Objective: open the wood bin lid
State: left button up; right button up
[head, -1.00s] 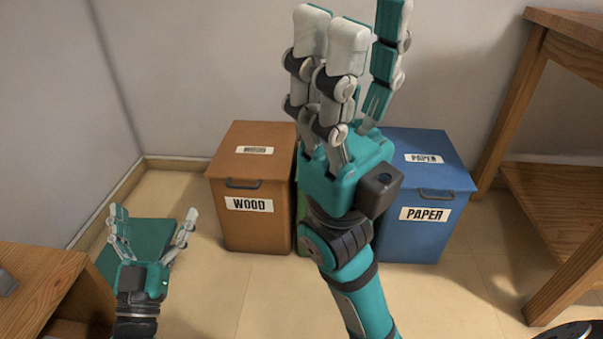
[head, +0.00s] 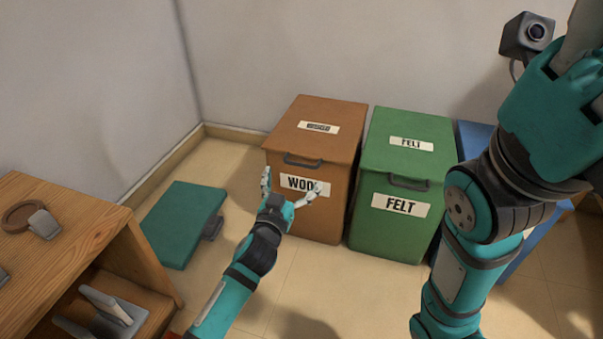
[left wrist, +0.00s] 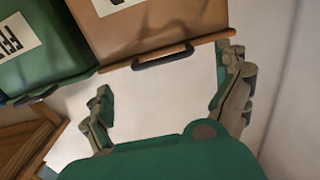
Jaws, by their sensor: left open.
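The brown wood bin (head: 312,217) stands against the back wall with its lid (head: 325,115) shut. A dark handle (head: 303,160) is on the lid's front edge. My left gripper (head: 293,186) is open and empty in front of the bin, below the handle, partly covering the WOOD label. In the left wrist view, the handle (left wrist: 163,56) shows ahead, between the spread fingers (left wrist: 165,78), with a visible gap to them. My right gripper (head: 560,105) is raised at the upper right; its fingertips are cut off by the frame.
A green felt bin (head: 385,235) stands close on the right, with a blue bin (head: 475,140) beyond, mostly behind my right arm. A teal step-like object (head: 180,225) lies on the floor at left. A wooden shelf table (head: 85,215) fills the lower left.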

aim_at(301, 165)
pick_arm(q)
jog(key=b+x, duration=0.3)
jog(key=x, duration=0.3)
jog(key=shift+w+d, duration=0.1)
jog(key=shift+w, duration=0.3)
